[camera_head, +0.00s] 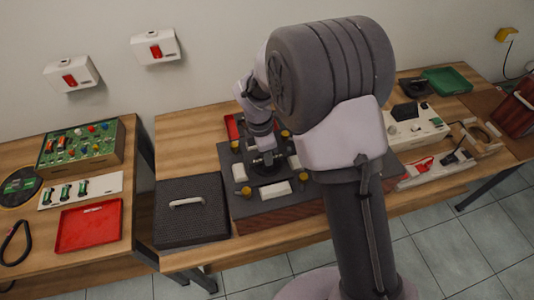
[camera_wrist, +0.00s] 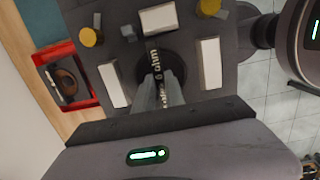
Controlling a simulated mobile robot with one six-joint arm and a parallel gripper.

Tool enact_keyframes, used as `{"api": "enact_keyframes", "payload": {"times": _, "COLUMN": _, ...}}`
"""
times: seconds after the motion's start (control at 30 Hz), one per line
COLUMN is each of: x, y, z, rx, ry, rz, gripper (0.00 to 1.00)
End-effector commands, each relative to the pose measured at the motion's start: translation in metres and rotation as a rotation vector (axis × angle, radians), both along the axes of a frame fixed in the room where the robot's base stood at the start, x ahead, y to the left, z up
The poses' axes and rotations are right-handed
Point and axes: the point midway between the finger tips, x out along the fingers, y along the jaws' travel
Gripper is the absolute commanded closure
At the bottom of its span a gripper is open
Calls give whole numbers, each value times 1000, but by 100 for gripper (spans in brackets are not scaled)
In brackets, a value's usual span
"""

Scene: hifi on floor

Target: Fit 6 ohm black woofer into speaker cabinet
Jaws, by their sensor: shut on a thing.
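The speaker cabinet (camera_head: 250,212) lies on the middle table with its dark grey front facing up and its reddish wood side toward me. The front (camera_wrist: 130,62) carries white blocks and yellow knobs around the middle. My gripper (camera_wrist: 160,98) points down over the middle of this front and is shut on the black woofer (camera_wrist: 178,70), a dark round part with a "6 ohm" label. The head view shows my gripper (camera_head: 264,157) and the woofer (camera_head: 268,168) there too, partly behind my arm. The fingers hide part of the woofer; I cannot tell how deep it sits.
A black panel with a pale handle (camera_head: 188,202) lies left of the cabinet. A red tray (camera_wrist: 92,98) holding a dark round part is beside the cabinet. A white device (camera_head: 415,128), a green tray (camera_head: 447,80) and a dark part (camera_head: 414,87) stand right. A left table holds a red tray (camera_head: 89,226).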

Motion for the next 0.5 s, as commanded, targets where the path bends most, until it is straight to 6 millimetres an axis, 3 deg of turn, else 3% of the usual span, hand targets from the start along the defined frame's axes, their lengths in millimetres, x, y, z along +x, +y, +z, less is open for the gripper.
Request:
{"api": "enact_keyframes", "payload": {"times": 0.27, "x": 0, "y": 0, "z": 0, "rx": 1, "ry": -2, "rz": 0, "gripper": 100}}
{"api": "enact_keyframes", "payload": {"times": 0.3, "x": 0, "y": 0, "z": 0, "rx": 1, "ry": -2, "rz": 0, "gripper": 82}}
{"api": "enact_keyframes", "payload": {"times": 0.4, "x": 0, "y": 0, "z": 0, "rx": 0, "ry": -1, "rz": 0, "gripper": 62}}
{"api": "enact_keyframes", "payload": {"times": 0.5, "x": 0, "y": 0, "z": 0, "rx": 0, "ry": -1, "rz": 0, "gripper": 60}}
